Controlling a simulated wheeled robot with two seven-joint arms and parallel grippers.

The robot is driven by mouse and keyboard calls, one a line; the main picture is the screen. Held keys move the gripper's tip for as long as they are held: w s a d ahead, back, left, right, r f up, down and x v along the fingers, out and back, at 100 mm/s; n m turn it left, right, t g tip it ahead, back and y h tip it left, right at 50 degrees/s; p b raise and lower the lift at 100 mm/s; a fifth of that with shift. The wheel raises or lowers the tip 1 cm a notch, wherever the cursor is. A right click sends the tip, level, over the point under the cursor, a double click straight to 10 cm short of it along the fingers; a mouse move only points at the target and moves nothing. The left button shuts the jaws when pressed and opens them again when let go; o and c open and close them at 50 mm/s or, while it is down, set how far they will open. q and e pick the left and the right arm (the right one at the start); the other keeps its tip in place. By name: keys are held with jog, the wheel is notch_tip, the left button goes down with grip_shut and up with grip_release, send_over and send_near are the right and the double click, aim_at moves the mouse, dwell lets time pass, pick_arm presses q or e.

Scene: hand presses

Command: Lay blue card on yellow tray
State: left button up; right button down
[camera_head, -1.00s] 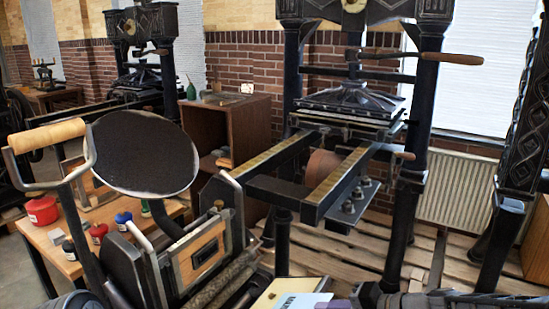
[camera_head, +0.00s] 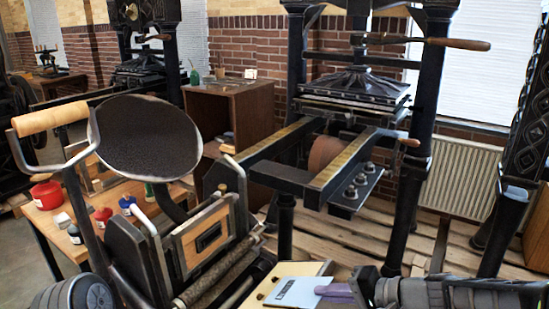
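The pale blue card (camera_head: 297,292), with dark print along its left part, shows at the bottom centre. The pale yellow tray (camera_head: 300,268) lies behind and to the left of it, and the card overlaps part of it in the picture. The tray's lower part is cut off by the frame. I cannot tell whether the card touches the tray. My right gripper (camera_head: 336,292) comes in from the right. Its purple finger part overlaps the card's right side and appears shut on it; the lower finger is hidden. My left gripper is not in view.
A black hand press (camera_head: 355,85) with a bed on rails stands behind. A smaller press with a round disc (camera_head: 146,137) and a wooden handle (camera_head: 50,117) stands close on the left. A wooden table (camera_head: 75,213) holds a red pot (camera_head: 47,194) and small bottles.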

jog(key=shift+w+a+f, duration=0.3)
jog(key=shift+a+f, duration=0.15)
jog(key=shift+a, duration=0.05)
jog(key=shift+w+r, duration=0.1)
jog(key=shift+r, duration=0.15)
jog(key=p+v, duration=0.4)
jog(key=v, duration=0.5)
jog(key=shift+d, duration=0.25)
jog(key=shift+a+p, duration=0.1)
jog(key=shift+p, duration=0.2)
